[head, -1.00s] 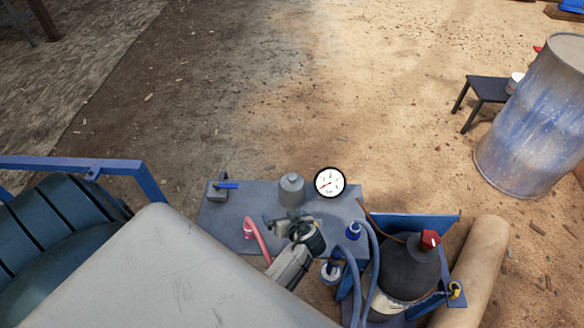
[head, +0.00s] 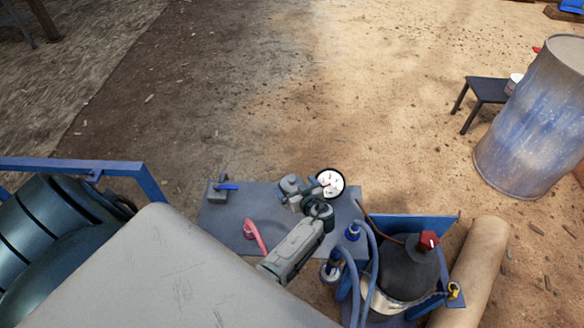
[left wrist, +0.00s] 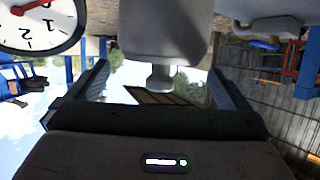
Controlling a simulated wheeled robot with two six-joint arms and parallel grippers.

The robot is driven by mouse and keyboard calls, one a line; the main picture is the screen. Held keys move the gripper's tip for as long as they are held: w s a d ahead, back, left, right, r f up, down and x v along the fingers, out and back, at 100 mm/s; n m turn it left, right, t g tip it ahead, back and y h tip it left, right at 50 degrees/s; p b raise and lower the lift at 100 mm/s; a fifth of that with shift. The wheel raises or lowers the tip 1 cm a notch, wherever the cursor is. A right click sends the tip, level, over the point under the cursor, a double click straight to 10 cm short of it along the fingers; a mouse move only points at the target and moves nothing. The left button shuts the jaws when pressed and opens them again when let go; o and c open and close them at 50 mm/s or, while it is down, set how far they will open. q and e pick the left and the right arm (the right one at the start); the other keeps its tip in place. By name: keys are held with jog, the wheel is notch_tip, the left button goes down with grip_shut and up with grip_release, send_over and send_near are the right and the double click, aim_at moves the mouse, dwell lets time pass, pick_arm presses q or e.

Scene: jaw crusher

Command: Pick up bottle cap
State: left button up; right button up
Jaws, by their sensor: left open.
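A grey bottle (head: 288,182) stands on the grey table beside the round gauge, partly covered by my left gripper. My left gripper (head: 302,193) is open at the bottle's near right side. In the left wrist view, which looks upside down, the bottle (left wrist: 165,35) comes down from the top edge. Its narrow neck ends in a small grey cap (left wrist: 160,82). The cap lies in the gap between the two fingers of my left gripper (left wrist: 158,70), with clear space on both sides. I cannot tell whether its depth matches the fingertips. My right gripper is not in view.
The white gauge (head: 330,183) is close to the gripper's right. Blue hoses and a dark tank (head: 405,268) with a red knob stand right.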

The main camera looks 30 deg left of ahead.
aim_at(293, 184)
pick_arm(q)
jog(key=x, duration=0.3)
jog(key=shift+a+f, duration=0.1)
jog(key=shift+c, duration=0.7)
jog(key=c, duration=0.8)
jog(key=shift+r, duration=0.2)
